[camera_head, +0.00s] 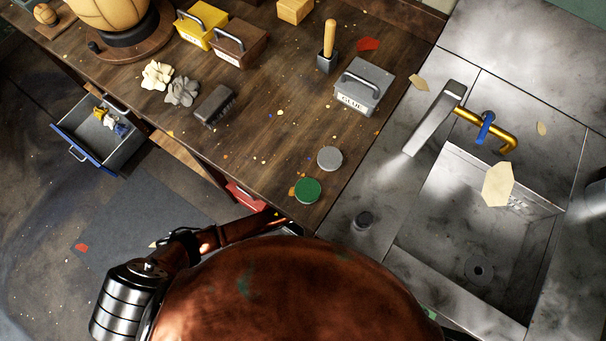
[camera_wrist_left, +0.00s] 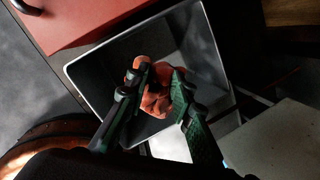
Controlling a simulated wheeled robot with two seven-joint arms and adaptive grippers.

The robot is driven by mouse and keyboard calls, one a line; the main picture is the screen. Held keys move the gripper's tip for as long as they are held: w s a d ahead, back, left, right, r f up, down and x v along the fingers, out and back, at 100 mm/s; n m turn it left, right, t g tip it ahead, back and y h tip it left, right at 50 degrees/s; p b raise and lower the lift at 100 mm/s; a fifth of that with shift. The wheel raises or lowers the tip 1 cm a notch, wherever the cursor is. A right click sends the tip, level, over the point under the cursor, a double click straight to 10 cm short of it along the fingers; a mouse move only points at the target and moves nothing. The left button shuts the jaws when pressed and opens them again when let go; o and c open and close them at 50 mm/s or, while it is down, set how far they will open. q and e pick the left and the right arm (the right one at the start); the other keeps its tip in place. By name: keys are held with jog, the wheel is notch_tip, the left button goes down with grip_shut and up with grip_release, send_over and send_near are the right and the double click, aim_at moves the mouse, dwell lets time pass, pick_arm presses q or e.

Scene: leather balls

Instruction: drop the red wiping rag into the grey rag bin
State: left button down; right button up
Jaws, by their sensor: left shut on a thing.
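In the left wrist view the red wiping rag (camera_wrist_left: 157,92) is a crumpled orange-red bundle. My left gripper (camera_wrist_left: 159,74) is shut on it, with the rag pinched between its two dark green fingers. The grey rag bin (camera_wrist_left: 106,68) is an open square box behind the fingers, and the rag shows within the outline of its mouth. How far the rag is above the bin floor I cannot tell. In the head view my left arm reaches in beside the bench, and its gripper is mostly hidden. My right gripper is not in view.
A red drawer (camera_head: 245,197) stands out from the bench (camera_head: 270,130) beside my left arm. An open blue drawer (camera_head: 85,150) is farther left. Green (camera_head: 307,190) and grey (camera_head: 330,158) round tins sit at the bench's near corner. A metal sink (camera_head: 470,235) is at right.

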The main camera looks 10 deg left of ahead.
pick_arm(q)
jog(key=c, duration=1.6)
grip_release()
jog(key=v, duration=1.2)
